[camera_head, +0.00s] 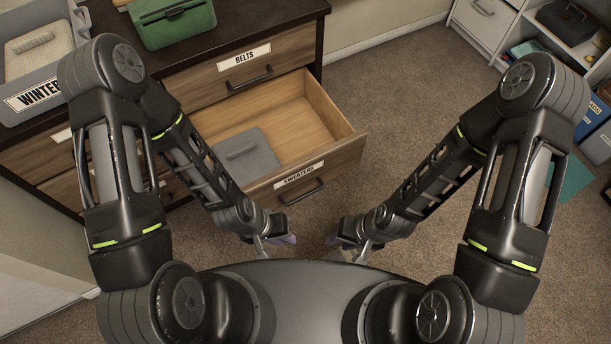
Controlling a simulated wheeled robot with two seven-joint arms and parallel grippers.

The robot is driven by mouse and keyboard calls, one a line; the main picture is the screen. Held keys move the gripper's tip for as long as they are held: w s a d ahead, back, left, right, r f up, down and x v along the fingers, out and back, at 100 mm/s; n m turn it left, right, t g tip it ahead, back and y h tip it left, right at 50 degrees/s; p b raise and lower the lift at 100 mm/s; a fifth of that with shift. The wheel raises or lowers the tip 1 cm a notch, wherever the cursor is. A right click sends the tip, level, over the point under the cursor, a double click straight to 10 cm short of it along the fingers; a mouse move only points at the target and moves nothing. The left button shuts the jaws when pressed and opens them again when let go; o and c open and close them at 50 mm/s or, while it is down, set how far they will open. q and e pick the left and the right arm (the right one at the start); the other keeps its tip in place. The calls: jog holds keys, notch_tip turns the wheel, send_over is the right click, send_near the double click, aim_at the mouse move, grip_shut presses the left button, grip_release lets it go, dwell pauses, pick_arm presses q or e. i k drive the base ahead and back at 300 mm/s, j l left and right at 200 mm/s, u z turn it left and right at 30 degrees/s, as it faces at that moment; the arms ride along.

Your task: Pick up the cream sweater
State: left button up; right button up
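The cream sweater (38,50) looks like a flat folded block in the grey bin labelled WINTER (22,101), on the dresser top at the far left. A grey folded item (245,155) lies in the open drawer labelled SWEATERS (318,124). My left gripper (276,246) hangs low in front of the open drawer, far from the cream sweater. My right gripper (347,252) hangs to the right of it, above the carpet. I see nothing held in either gripper, but their fingers are small and partly hidden, so their opening is unclear.
A green box (172,22) stands on the dresser top (250,22) beside the bin. The closed BELTS drawer (240,72) is above the open one, which juts out. White shelving (480,25) stands at upper right. Carpet (400,95) between is clear.

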aim_at(48, 44)
jog(key=k+u, duration=0.15)
jog(key=u, duration=1.45)
jog(key=i+j, duration=0.25)
jog(key=j, duration=0.15)
jog(key=i+j, duration=0.25)
jog(key=j, duration=0.15)
jog(key=i+j, duration=0.25)
jog(key=j, duration=0.15)
jog(key=z, duration=1.5)
